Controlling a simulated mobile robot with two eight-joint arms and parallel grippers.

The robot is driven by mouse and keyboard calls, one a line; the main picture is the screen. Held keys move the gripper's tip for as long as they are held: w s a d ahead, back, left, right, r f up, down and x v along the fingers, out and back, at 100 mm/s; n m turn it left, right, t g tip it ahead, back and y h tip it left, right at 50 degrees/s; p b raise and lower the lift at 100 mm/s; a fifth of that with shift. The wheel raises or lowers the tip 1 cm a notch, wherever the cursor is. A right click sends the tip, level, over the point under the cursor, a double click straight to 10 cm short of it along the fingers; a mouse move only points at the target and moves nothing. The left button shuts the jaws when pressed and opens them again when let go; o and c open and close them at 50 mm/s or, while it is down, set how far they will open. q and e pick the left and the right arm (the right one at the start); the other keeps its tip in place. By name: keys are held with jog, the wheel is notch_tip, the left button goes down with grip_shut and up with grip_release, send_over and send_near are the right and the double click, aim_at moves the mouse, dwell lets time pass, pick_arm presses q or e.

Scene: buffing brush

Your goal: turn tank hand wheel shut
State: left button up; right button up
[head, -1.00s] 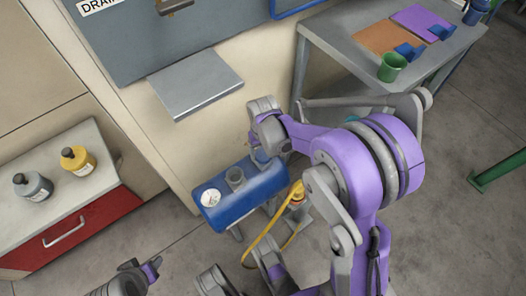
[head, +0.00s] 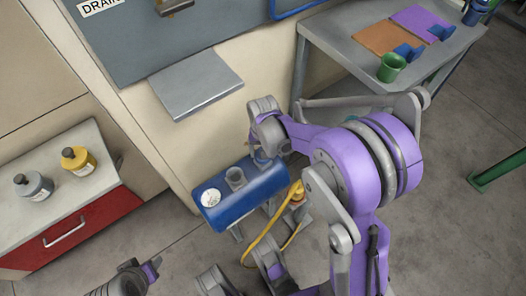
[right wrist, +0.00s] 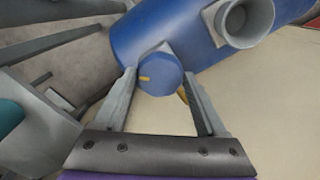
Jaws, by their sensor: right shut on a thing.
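The blue tank (head: 243,196) stands low against the cabinet, with a white gauge (head: 210,198) and a grey funnel-like neck (head: 236,178) on top. My right gripper (right wrist: 160,78) is shut on the hand wheel, one finger on each side. In the head view my right wrist hides the wheel.
A grey shelf plate (head: 195,84) juts from the cabinet above the tank. A grey table (head: 440,62) with a green cup (head: 391,67) stands behind my right arm. A yellow hose (head: 262,235) runs beside the tank. Two bottles stand on the red-drawer cabinet (head: 68,228).

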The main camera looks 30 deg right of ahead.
jog(key=m, duration=0.5)
jog(key=shift+m, duration=2.6)
jog(key=o, duration=1.3)
notch_tip(320, 180, up, 11)
jog(key=p, duration=0.3)
jog(key=shift+f, duration=0.1)
